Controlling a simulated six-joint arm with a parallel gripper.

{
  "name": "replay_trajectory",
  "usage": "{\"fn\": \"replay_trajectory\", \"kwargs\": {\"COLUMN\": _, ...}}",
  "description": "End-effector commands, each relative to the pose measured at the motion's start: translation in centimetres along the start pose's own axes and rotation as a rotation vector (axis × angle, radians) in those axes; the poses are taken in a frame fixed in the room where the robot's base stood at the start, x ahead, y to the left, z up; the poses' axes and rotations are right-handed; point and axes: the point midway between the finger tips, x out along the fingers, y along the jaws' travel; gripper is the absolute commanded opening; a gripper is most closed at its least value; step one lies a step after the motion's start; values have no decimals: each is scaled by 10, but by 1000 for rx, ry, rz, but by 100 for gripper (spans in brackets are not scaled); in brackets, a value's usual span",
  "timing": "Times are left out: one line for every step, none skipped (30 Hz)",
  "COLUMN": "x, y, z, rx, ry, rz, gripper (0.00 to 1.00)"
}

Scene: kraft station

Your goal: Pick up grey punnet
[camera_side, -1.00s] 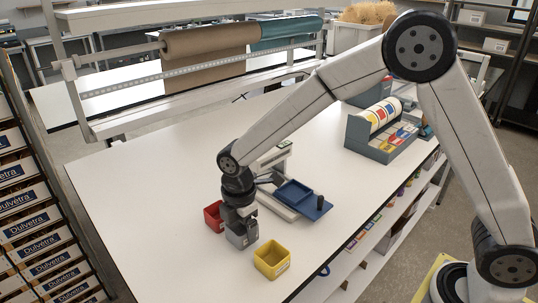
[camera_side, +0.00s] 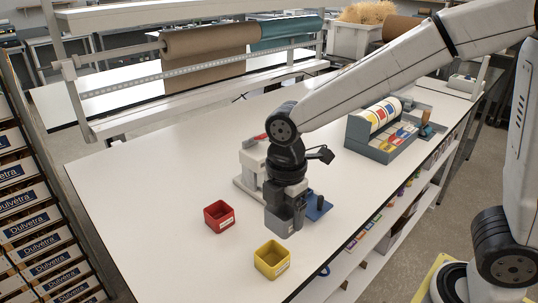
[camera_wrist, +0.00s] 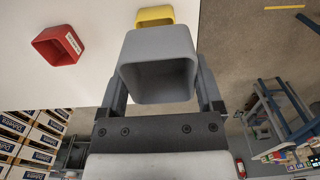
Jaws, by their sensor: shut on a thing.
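The grey punnet (camera_side: 282,224) is a small square open-topped tub. My gripper (camera_side: 285,207) is shut on it and holds it above the white table, in front of the scale. In the wrist view the grey punnet (camera_wrist: 158,50) sits between the two fingers of my gripper (camera_wrist: 160,95), its empty inside facing the camera. In the side view the gripper hides part of the punnet's top.
A red punnet (camera_side: 219,216) and a yellow punnet (camera_side: 271,260) stand on the table (camera_side: 150,190). A grey-green label rack (camera_side: 385,135) stands further back. The table's left side is clear.

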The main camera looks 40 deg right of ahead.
Motion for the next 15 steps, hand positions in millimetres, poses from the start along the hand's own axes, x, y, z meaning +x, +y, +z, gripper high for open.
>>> {"fn": "replay_trajectory", "kwargs": {"x": -4, "y": -6, "z": 2, "rx": 0, "ry": 1, "rz": 3, "gripper": 28}}
{"fn": "replay_trajectory", "kwargs": {"x": -5, "y": -9, "z": 2, "rx": 0, "ry": 1, "rz": 3, "gripper": 28}}
{"fn": "replay_trajectory", "kwargs": {"x": -7, "y": -13, "z": 4, "rx": 0, "ry": 1, "rz": 3, "gripper": 28}}
{"fn": "replay_trajectory", "kwargs": {"x": -8, "y": -16, "z": 4, "rx": 0, "ry": 1, "rz": 3, "gripper": 28}}
{"fn": "replay_trajectory", "kwargs": {"x": -9, "y": -19, "z": 5, "rx": 0, "ry": 1, "rz": 2, "gripper": 28}}
{"fn": "replay_trajectory", "kwargs": {"x": -10, "y": -22, "z": 6, "rx": 0, "ry": 1, "rz": 1, "gripper": 28}}
{"fn": "replay_trajectory", "kwargs": {"x": -12, "y": -24, "z": 7, "rx": 0, "ry": 1, "rz": 2, "gripper": 28}}
{"fn": "replay_trajectory", "kwargs": {"x": -13, "y": -26, "z": 7, "rx": 0, "ry": 1, "rz": 2, "gripper": 28}}
{"fn": "replay_trajectory", "kwargs": {"x": -13, "y": -28, "z": 8, "rx": 0, "ry": 0, "rz": 1, "gripper": 28}}
{"fn": "replay_trajectory", "kwargs": {"x": -14, "y": -30, "z": 8, "rx": 0, "ry": 0, "rz": 1, "gripper": 28}}
{"fn": "replay_trajectory", "kwargs": {"x": -15, "y": -31, "z": 9, "rx": 0, "ry": 0, "rz": 1, "gripper": 28}}
{"fn": "replay_trajectory", "kwargs": {"x": -15, "y": -32, "z": 9, "rx": 0, "ry": 1, "rz": 2, "gripper": 28}}
{"fn": "replay_trajectory", "kwargs": {"x": -16, "y": -33, "z": 9, "rx": 0, "ry": 1, "rz": 2, "gripper": 28}}
{"fn": "replay_trajectory", "kwargs": {"x": -16, "y": -34, "z": 10, "rx": 0, "ry": 1, "rz": 1, "gripper": 28}}
{"fn": "replay_trajectory", "kwargs": {"x": -16, "y": -35, "z": 10, "rx": 1, "ry": 0, "rz": 1, "gripper": 28}}
